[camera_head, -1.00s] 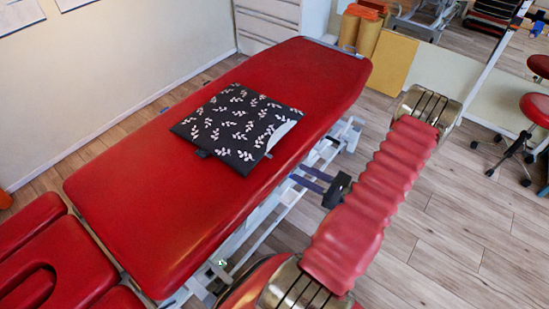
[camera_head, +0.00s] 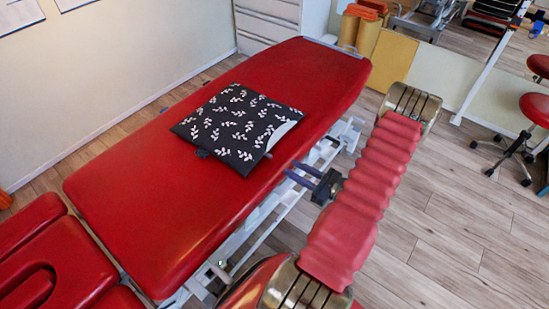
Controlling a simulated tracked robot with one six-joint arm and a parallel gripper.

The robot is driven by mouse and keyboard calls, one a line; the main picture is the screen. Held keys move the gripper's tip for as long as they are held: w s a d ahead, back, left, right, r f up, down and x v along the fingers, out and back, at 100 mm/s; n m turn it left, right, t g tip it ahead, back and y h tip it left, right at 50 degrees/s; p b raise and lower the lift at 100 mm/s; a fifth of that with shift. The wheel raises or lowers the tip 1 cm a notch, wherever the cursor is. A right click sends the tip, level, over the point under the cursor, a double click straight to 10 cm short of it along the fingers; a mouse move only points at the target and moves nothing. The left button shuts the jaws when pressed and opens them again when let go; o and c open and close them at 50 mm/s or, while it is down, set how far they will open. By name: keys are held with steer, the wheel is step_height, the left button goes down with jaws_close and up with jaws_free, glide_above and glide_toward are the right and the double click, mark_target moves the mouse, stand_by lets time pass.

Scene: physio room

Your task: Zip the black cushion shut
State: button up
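The black cushion (camera_head: 228,122) with a white leaf pattern lies flat on the red treatment table (camera_head: 150,215). Its right edge gapes, and a pale grey inside (camera_head: 283,133) shows there. A small dark tab sticks out at its lower left edge; I cannot make out a zip pull clearly. My gripper (camera_head: 290,168) is at the table's right edge, to the lower right of the cushion and apart from it. Its two dark blue fingers point left with a gap between them, and nothing shows between them.
Red padded sections (camera_head: 55,255) adjoin the table at lower left. Behind stand a white drawer unit (camera_head: 267,22), yellow rolls (camera_head: 358,32) and a tan panel (camera_head: 393,62). A red stool (camera_head: 537,108) is at right. The table around the cushion is bare.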

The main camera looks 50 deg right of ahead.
mark_target(272, 157)
steer(key=shift+w+a, duration=0.2)
steer(key=shift+w, duration=1.35)
steer(key=shift+w+a, duration=0.2)
steer(key=shift+w, duration=1.35)
steer(key=shift+w+a, duration=0.2)
steer(key=shift+w, duration=1.35)
steer(key=shift+c, duration=0.2)
jaws_close()
steer(key=shift+d, duration=0.15)
